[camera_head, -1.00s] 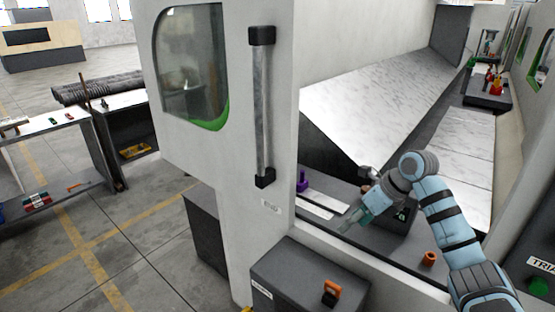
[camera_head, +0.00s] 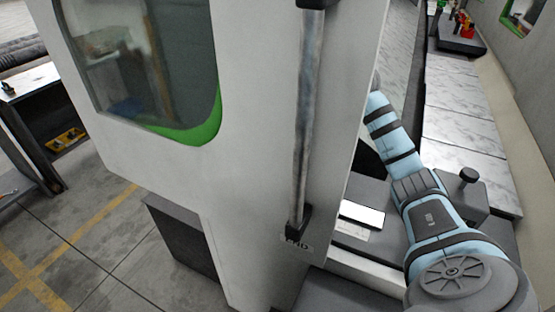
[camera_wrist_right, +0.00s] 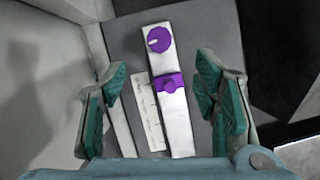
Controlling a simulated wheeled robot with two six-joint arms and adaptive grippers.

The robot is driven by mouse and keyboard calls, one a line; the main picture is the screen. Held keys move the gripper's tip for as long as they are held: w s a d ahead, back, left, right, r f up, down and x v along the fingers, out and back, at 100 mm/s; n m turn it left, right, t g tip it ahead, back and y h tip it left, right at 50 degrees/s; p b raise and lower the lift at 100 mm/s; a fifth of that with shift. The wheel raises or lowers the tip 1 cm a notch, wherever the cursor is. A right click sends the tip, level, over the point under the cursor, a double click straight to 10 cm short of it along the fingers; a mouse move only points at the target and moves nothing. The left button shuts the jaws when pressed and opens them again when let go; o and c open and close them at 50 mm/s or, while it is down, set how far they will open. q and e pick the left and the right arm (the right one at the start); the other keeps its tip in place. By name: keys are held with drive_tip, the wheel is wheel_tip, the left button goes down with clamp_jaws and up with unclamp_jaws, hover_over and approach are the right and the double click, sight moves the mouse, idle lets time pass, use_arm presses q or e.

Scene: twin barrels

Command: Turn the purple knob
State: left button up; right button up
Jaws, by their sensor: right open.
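In the right wrist view a round purple knob (camera_wrist_right: 159,39) with a pale mark sits at the far end of a narrow white strip (camera_wrist_right: 181,130). A second purple part (camera_wrist_right: 170,83), with a raised grip, sits nearer on the same strip. My right gripper (camera_wrist_right: 160,78) is open, its teal fingers on either side of the strip, and nothing is between them. The gap in height cannot be told. In the head view my right arm reaches behind the white door panel (camera_head: 262,120), which hides the gripper and both purple parts. My left gripper is not in view.
The door panel has a long vertical handle (camera_head: 304,120) and a green-edged window. A grey box with a black knob (camera_head: 469,176) stands right beside my right arm. A pale ruled strip (camera_wrist_right: 149,115) lies left of the white strip. Open floor lies at the left.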

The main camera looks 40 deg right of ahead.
drive_tip(key=x, duration=1.3)
drive_tip(key=shift+w+f+p, duration=0.15)
drive_tip(key=shift+f+p, duration=0.15)
drive_tip(key=shift+p, duration=0.1)
drive_tip(key=shift+f, duration=0.15)
drive_tip(key=shift+s, duration=0.35)
drive_tip(key=shift+c, duration=0.9)
drive_tip(key=c, duration=1)
drive_tip(key=shift+o, duration=0.2)
drive_tip(key=n+b, duration=0.2)
drive_tip(key=b, duration=0.1)
drive_tip(key=shift+w+d+f+y, duration=0.15)
drive_tip(key=shift+w+f+y, duration=0.05)
drive_tip(key=shift+w+y, duration=0.1)
drive_tip(key=shift+s+r+n+b, duration=0.15)
drive_tip(key=shift+s+n+b, duration=0.05)
drive_tip(key=shift+n+b, duration=0.35)
drive_tip(key=shift+r, duration=0.2)
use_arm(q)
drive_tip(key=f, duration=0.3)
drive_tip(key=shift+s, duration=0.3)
